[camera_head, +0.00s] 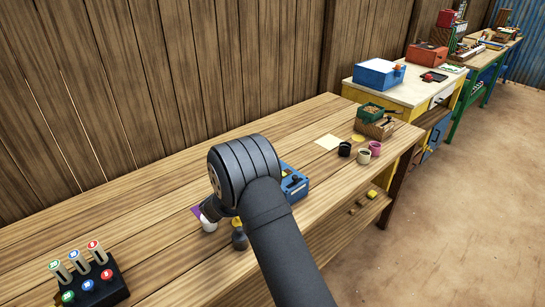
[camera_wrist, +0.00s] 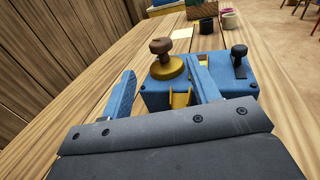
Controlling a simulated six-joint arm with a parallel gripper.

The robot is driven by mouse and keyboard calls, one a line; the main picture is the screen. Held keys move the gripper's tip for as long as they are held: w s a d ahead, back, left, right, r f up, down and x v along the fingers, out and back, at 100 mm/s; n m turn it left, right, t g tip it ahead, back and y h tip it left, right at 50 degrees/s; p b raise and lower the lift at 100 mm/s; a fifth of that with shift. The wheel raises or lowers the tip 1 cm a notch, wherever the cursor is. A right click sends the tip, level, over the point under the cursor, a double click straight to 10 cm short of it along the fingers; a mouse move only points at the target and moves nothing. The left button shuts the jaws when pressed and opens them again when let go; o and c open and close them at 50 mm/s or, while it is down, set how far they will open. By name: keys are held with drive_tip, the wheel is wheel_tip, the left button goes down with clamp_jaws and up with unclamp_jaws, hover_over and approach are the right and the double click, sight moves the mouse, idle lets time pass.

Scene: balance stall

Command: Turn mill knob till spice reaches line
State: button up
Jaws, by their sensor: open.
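The blue mill box (camera_wrist: 155,92) stands on the wooden table; my arm hides much of it in the head view, where its blue side (camera_head: 296,190) shows. A brown knob (camera_wrist: 161,46) sits on a round gold base (camera_wrist: 167,68) at the box's left. A black lever (camera_wrist: 239,60) stands at its right. A yellow part (camera_wrist: 180,98) shows low on the front. My gripper (camera_wrist: 161,70) is open, its blue fingers apart, with the gold base seen between their tips. I cannot tell whether either finger touches it. No spice or line can be made out.
A black block with coloured buttons (camera_head: 91,286) is at the table's near left. Small cups (camera_head: 364,157) and a green-topped wooden grinder (camera_head: 373,128) stand at the far right. A pale paper (camera_head: 328,142) lies behind. Bare planks lie on the left.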

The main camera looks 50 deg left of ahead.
drive_tip(key=x, duration=1.1)
drive_tip(key=c, duration=1)
